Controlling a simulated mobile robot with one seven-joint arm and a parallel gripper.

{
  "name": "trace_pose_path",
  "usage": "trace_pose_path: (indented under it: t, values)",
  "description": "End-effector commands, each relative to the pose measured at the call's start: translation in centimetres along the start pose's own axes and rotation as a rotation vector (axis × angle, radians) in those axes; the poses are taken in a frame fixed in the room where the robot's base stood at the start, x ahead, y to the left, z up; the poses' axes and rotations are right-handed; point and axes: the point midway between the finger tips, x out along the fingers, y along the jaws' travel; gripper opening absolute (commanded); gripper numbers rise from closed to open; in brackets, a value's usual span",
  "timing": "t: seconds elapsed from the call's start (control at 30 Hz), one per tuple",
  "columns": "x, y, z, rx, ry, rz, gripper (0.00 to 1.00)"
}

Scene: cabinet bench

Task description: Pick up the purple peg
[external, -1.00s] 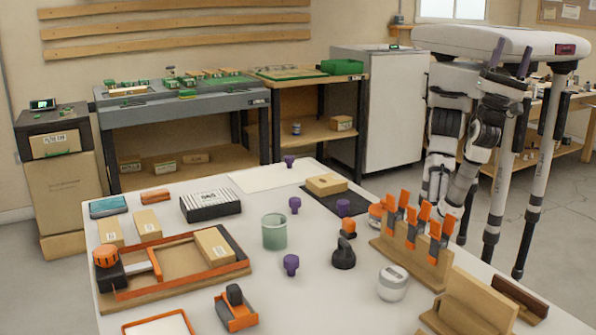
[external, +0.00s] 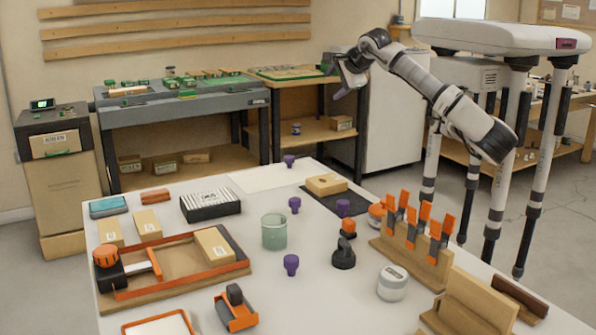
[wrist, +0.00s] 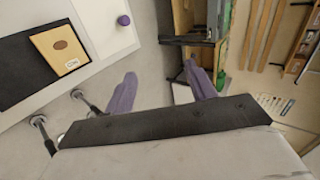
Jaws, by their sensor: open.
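Several small purple pegs stand on the white table: one at the far edge (external: 289,161), one nearer the middle (external: 295,204), one by the dark mat (external: 343,207) and one in front of the green cup (external: 291,264). My gripper (external: 338,78) is raised beyond the table's far edge, apart from all pegs. In the wrist view my gripper (wrist: 161,86) shows two purple fingers spread apart with nothing between them. One purple peg (wrist: 123,20) shows at the top of that view, out from the fingers.
A tan box (external: 326,184) lies on the dark mat (external: 357,199), near the far pegs. A green cup (external: 274,232), a dark weight-like object (external: 343,253) and a wooden rack (external: 410,259) with orange-handled tools stand around the nearer pegs. A white sheet (external: 262,178) lies at the far edge.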

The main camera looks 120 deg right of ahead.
Motion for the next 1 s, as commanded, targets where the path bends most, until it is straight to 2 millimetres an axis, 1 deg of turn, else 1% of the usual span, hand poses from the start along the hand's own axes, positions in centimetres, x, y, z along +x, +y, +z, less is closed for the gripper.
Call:
trace_pose_path:
  t: [0.03,0.07,0.1,0.13,0.17,0.2,0.3,0.33,0.4,0.5,0.57,0.67,0.9,1.0]
  values:
    - [1.1,2.9,1.8,-0.086,-0.035,0.137,0.56]
    - [1.3,4.6,2.8,-0.139,-0.058,0.213,0.56]
    - [1.5,7.0,4.0,-0.211,-0.09,0.312,0.56]
    - [1.4,8.7,4.8,-0.263,-0.116,0.384,0.56]
    - [1.1,10.4,5.5,-0.314,-0.143,0.452,0.56]
    - [0.6,12.6,6.3,-0.378,-0.18,0.535,0.56]
    - [-1.3,17.0,7.7,-0.514,-0.266,0.707,0.56]
    - [-1.9,18.0,7.9,-0.546,-0.288,0.746,0.56]
    - [-3.1,19.8,8.3,-0.605,-0.329,0.816,0.56]
    - [-4.0,21.2,8.4,-0.651,-0.362,0.871,0.56]
    - [-4.0,21.8,8.5,-0.662,-0.369,0.883,0.56]
    - [-3.2,23.1,8.5,-0.664,-0.368,0.885,0.56]
    - [-0.4,26.7,8.7,-0.662,-0.365,0.881,0.56]
    - [0.4,27.7,8.7,-0.66,-0.365,0.882,0.56]
